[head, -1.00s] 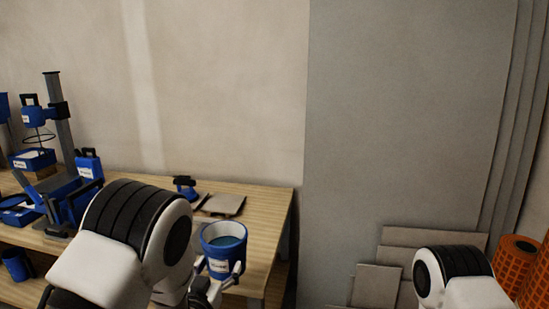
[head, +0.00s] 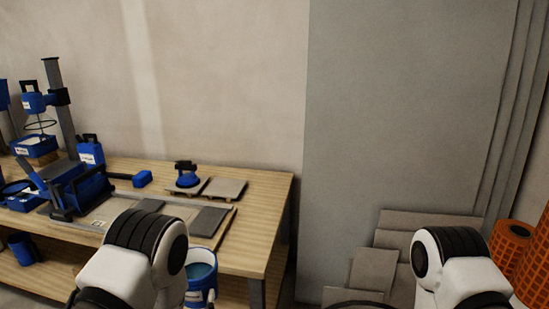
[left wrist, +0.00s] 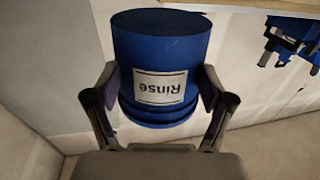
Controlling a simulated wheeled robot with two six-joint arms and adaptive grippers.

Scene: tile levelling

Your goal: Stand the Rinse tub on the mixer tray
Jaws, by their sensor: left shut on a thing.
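The Rinse tub (head: 203,272) is a blue bucket with a white label, held in front of the bench's near edge and partly hidden by my left arm. In the left wrist view the tub (left wrist: 160,45) appears upside down, with "Rinse" readable. My left gripper (left wrist: 161,90) is shut on it, one finger on each side. A mixer (head: 36,103) with a whisk hangs on a grey stand at the far left. A blue labelled container (head: 35,145) sits below the whisk; I cannot tell whether it is the mixer tray. My right gripper is out of view.
The wooden bench (head: 262,195) holds a blue jug (head: 90,151), a blue tool (head: 187,175), and tiles (head: 225,188). A blue bucket (head: 24,248) stands on the lower shelf. Grey slabs (head: 374,270) and orange rolls (head: 513,240) are at the right.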

